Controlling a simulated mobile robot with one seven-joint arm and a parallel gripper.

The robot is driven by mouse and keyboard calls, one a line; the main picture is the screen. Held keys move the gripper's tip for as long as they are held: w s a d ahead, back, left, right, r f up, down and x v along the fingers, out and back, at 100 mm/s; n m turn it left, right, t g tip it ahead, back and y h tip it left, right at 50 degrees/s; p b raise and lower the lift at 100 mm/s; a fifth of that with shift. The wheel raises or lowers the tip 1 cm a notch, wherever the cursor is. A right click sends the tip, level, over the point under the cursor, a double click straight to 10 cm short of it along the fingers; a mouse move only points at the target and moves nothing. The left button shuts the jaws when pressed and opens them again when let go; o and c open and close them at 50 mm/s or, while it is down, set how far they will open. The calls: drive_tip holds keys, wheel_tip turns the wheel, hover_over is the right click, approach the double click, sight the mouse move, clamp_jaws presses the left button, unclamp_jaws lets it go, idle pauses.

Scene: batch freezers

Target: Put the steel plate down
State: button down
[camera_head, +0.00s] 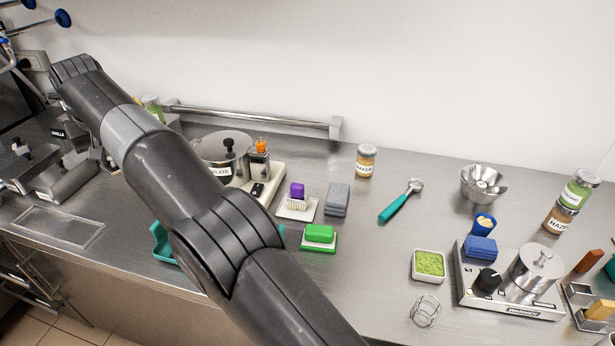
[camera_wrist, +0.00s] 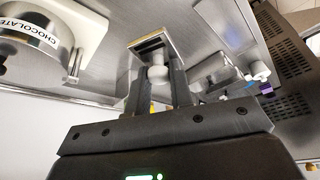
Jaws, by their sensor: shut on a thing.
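In the wrist view my gripper (camera_wrist: 158,82) is shut on a pale rounded knob. A small rectangular steel piece (camera_wrist: 168,39) with a dark recess lies just beyond the knob. I take it to be the steel plate, though how it joins the knob is unclear. In the head view my arm crosses the left half of the worktop, and its links hide the gripper and most of what it holds. I cannot tell whether the plate touches anything beneath it.
Steel freezer parts (camera_head: 62,180) crowd the left, behind a clear shallow tray (camera_head: 58,227). A pot labelled chocolate (camera_wrist: 38,38) stands near the gripper. A green-and-white block (camera_head: 319,238), a teal scoop (camera_head: 400,202) and a hotplate (camera_head: 510,300) lie further right. Bare worktop shows between them.

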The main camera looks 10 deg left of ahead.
drive_tip(key=shift+r, duration=0.5)
drive_tip(key=w+d+m+t, duration=0.1)
drive_tip(key=w+d+m, duration=0.1)
drive_tip(key=w+d, duration=1.9)
drive_tip(key=w+d+m+h, duration=0.1)
drive_tip(key=w+d, duration=0.3)
drive_tip(key=d, duration=0.6)
drive_tip(key=w+d+m+t, duration=0.1)
drive_tip(key=w+d, duration=0.3)
drive_tip(key=d, duration=0.5)
drive_tip(key=w+d+m+h, duration=0.1)
drive_tip(key=w+d, duration=0.3)
drive_tip(key=d, duration=0.6)
wheel_tip(320, 180, down, 11)
drive_tip(key=a+f, duration=0.2)
drive_tip(key=a, duration=0.2)
drive_tip(key=a+f, duration=0.2)
drive_tip(key=a, duration=0.2)
drive_tip(key=w+a+f, duration=0.1)
drive_tip(key=a+f, duration=0.2)
drive_tip(key=a, duration=0.1)
drive_tip(key=shift+f, duration=2.15)
